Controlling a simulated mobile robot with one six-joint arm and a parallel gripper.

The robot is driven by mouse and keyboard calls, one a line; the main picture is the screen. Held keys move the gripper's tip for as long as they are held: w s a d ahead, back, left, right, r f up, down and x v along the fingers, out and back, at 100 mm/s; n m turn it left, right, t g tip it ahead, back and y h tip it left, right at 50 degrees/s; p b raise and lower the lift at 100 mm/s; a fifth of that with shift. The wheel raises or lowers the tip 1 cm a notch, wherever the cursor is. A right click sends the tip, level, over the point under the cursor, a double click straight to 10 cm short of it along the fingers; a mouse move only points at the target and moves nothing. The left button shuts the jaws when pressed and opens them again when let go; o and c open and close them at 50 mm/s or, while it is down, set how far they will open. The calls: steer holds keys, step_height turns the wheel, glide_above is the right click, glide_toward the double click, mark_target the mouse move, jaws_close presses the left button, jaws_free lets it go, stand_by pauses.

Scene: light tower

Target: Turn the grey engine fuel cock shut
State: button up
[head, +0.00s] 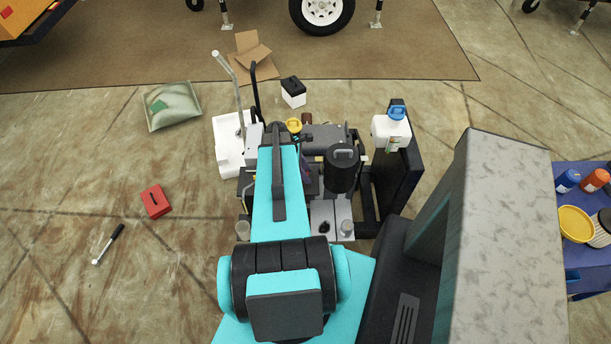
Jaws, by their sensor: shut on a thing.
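The engine (322,132) of the light tower sits in the middle of the head view, with a black cylinder (342,172) and a yellow cap (293,125) on it. My turquoise arm reaches over its left part. I cannot make out the grey fuel cock; it may be hidden under my arm. My gripper's jaws are not visible, so I cannot see what they touch.
A white jug with a blue cap (391,130) stands right of the engine by a dark panel (397,178). A red box (155,201), a dark-handled tool (108,244) and a sack (173,106) lie on the floor at left. A blue table (588,255) stands at right.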

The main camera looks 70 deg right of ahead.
steer(key=shift+s+a+f+m, duration=0.1)
steer(key=shift+s+f+m, duration=0.1)
steer(key=shift+m, duration=0.2)
steer(key=m+y+b, duration=0.1)
steer(key=m+b, duration=0.1)
steer(key=m, duration=0.1)
steer(key=shift+d+m+y, duration=0.25)
steer(key=shift+m+y, duration=0.05)
steer(key=shift+y, duration=0.1)
steer(key=m+y+b, duration=0.1)
steer(key=m, duration=0.3)
steer(key=shift+s+d+m+y+b, duration=0.1)
steer(key=shift+d+m+y+b, duration=0.05)
steer(key=shift+m+y+b, duration=0.2)
steer(key=m, duration=0.2)
steer(key=m+t+y+b, duration=0.1)
steer(key=m, duration=0.1)
steer(key=shift+s+d+m+y, duration=0.1)
steer(key=shift+m+y, duration=0.15)
steer(key=m+t+b, duration=0.1)
steer(key=m, duration=0.3)
steer(key=shift+s+d+r+y, duration=0.1)
steer(key=shift+r+y, duration=0.05)
steer(key=shift+y, duration=0.25)
steer(key=shift+t, duration=0.3)
steer(key=shift+d, duration=0.1)
steer(key=o, duration=1.1)
